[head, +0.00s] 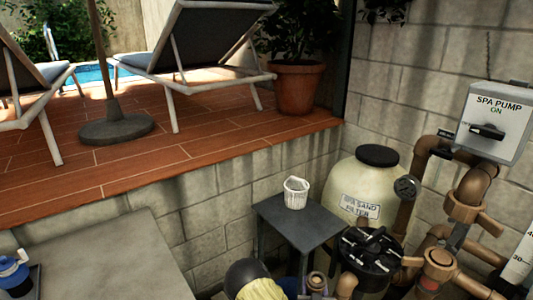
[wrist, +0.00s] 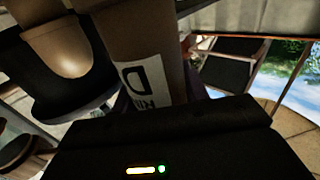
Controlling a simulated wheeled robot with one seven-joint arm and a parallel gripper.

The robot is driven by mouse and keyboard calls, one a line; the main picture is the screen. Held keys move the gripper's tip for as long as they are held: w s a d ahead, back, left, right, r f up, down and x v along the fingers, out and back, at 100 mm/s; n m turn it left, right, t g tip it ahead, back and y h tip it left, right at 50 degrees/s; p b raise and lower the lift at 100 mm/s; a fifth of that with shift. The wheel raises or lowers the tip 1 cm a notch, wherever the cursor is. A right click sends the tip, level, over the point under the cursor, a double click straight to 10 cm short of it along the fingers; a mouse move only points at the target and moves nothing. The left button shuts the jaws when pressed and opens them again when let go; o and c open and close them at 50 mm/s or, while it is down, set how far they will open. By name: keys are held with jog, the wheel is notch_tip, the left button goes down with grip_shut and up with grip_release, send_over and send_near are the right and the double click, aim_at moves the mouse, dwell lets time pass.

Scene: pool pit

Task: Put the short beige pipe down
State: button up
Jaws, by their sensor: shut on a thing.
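In the wrist view the black body of my gripper (wrist: 165,125) fills the bottom, with small lit lamps on it. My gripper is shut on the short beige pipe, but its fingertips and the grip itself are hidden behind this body. A tan pipe (wrist: 140,35) with a white lettered label stands close beyond the body. I cannot tell whether this is the held piece or a fixed pipe. I do not make out my gripper or the held pipe in the head view.
A small dark table (head: 280,220) carries a white basket (head: 296,193). The sand filter (head: 360,185), black-topped valve (head: 370,255) and brown pipes (head: 475,185) crowd the right.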

jog(key=shift+w+r+n+y+p, duration=0.1)
jog(key=shift+r+n+y+p, duration=0.45)
jog(key=shift+p, duration=0.55)
jog(key=shift+y, duration=0.25)
jog(key=shift+a+f, duration=0.1)
jog(key=shift+f, duration=0.05)
jog(key=shift+s+f, duration=0.2)
jog(key=shift+f, duration=0.05)
jog(key=s+f, duration=0.2)
jog(key=s, duration=0.6)
jog(key=shift+s+f, duration=0.15)
jog(key=shift+f, duration=0.25)
